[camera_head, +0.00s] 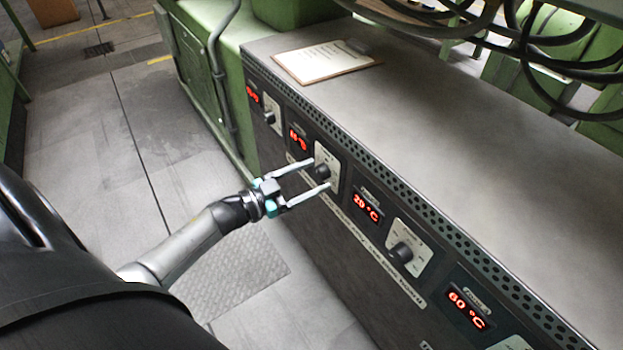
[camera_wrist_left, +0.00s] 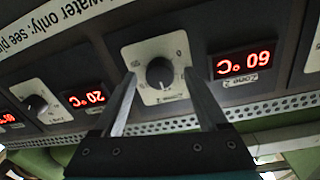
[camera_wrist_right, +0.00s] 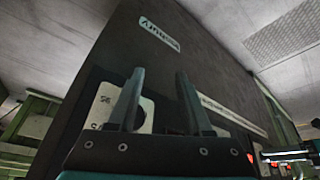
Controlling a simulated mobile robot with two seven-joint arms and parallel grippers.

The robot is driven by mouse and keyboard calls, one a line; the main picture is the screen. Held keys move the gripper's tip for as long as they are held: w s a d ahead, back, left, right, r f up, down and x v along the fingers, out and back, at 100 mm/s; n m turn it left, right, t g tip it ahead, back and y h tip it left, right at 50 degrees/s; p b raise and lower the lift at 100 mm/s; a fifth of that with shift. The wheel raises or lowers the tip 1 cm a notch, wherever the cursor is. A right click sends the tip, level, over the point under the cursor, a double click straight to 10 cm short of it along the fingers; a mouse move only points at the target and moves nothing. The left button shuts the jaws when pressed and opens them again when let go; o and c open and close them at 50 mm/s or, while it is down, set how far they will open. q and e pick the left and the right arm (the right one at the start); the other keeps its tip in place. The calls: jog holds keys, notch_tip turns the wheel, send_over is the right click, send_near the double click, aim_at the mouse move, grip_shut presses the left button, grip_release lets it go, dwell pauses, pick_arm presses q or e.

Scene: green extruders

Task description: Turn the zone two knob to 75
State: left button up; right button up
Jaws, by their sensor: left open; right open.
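The zone two knob (camera_head: 322,171) is a dark round knob on a pale dial plate. It also shows in the left wrist view (camera_wrist_left: 160,73), upside down. My left gripper (camera_head: 318,173) is open, with one finger on either side of this knob. Whether the fingers touch it cannot be told. My right gripper (camera_wrist_right: 160,72) is open and empty, facing the dark panel. It does not show in the head view.
Another display (camera_head: 366,207) reads 20 °C, with a knob (camera_head: 401,252) beside it. A further display (camera_head: 470,309) reads 60 °C. A clipboard (camera_head: 325,62) lies on the cabinet's grey top (camera_head: 450,130). Cables (camera_head: 500,40) hang at the upper right. The floor left of the cabinet is clear.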

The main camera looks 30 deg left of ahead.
pick_arm(q)
jog(key=shift+w+d, duration=0.1)
jog(key=shift+w, duration=0.05)
grip_shut()
dwell(0.6)
